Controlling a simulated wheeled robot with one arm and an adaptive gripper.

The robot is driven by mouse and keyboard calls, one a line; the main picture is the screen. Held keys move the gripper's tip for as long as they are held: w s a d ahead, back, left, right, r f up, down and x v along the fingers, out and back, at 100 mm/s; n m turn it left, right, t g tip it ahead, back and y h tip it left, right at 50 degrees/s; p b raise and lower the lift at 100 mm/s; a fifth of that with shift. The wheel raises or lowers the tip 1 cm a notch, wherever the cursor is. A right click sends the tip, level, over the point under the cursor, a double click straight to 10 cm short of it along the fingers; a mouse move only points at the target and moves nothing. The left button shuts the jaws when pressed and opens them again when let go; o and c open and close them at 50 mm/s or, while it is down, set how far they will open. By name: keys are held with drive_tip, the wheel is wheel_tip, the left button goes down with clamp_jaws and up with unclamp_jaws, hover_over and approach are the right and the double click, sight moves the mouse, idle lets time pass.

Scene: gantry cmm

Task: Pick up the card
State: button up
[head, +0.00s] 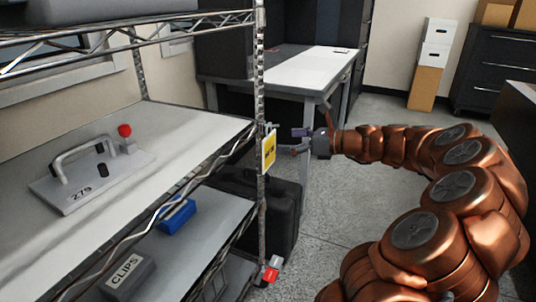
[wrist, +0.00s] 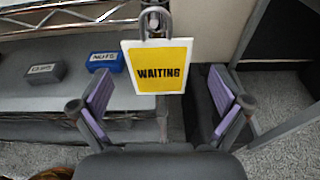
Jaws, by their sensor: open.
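The card (head: 268,149) is yellow with a pale border and hangs at the shelf's front corner post in the head view. In the wrist view the card (wrist: 158,68) faces me, reads "WAITING" and hangs from a grey hook or loop (wrist: 153,20) at its top. My gripper (head: 297,141) is beside the card, on its right in the head view. In the wrist view my gripper (wrist: 160,98) is open, with purple finger pads to the left and right of the card. Neither pad visibly touches it.
A red and white tag (head: 271,270) is low on the post. A white table (head: 300,68) stands behind. Open floor (head: 335,200) lies right of the shelf.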

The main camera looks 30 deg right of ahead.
sight(270, 140)
drive_tip(key=b+x, duration=0.1)
drive_tip(key=x, duration=0.1)
drive_tip(key=b+x, duration=0.1)
drive_tip(key=x, duration=0.2)
drive_tip(key=shift+s+a+f+b, duration=0.15)
drive_tip(key=shift+a+f+b, duration=0.05)
drive_tip(key=shift+f+b, duration=0.1)
drive_tip(key=shift+w+a, duration=0.25)
drive_tip(key=shift+w, duration=0.25)
drive_tip(key=shift+c, duration=0.2)
drive_tip(key=c, duration=0.7)
drive_tip(key=shift+r, duration=0.15)
